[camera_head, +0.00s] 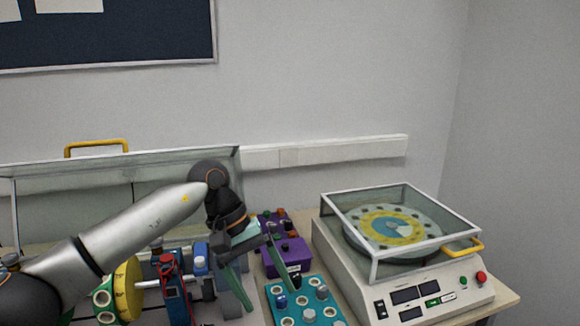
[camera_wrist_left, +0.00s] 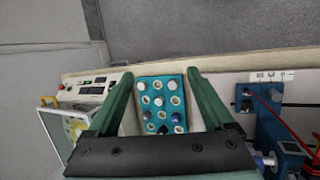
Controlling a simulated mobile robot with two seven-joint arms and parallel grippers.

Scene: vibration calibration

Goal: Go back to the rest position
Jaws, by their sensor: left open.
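My left arm comes in from the left in the head view, and my left gripper (camera_head: 264,284) points down over the bench. Its two green fingers are spread apart with nothing between them. In the left wrist view the open fingers (camera_wrist_left: 160,75) frame a teal block (camera_wrist_left: 152,105) with rows of holes and several pegs, which lies beyond them. The same teal block (camera_head: 303,304) sits at the front of the bench in the head view. My right gripper is not in view.
A white machine (camera_head: 415,290) with a glass-lidded round plate stands at right. A purple box (camera_head: 287,258) stands behind the teal block. A blue clamp device (camera_head: 174,290) and yellow wheel (camera_head: 127,287) stand near my arm. A glass cover with yellow handle (camera_head: 97,145) is behind.

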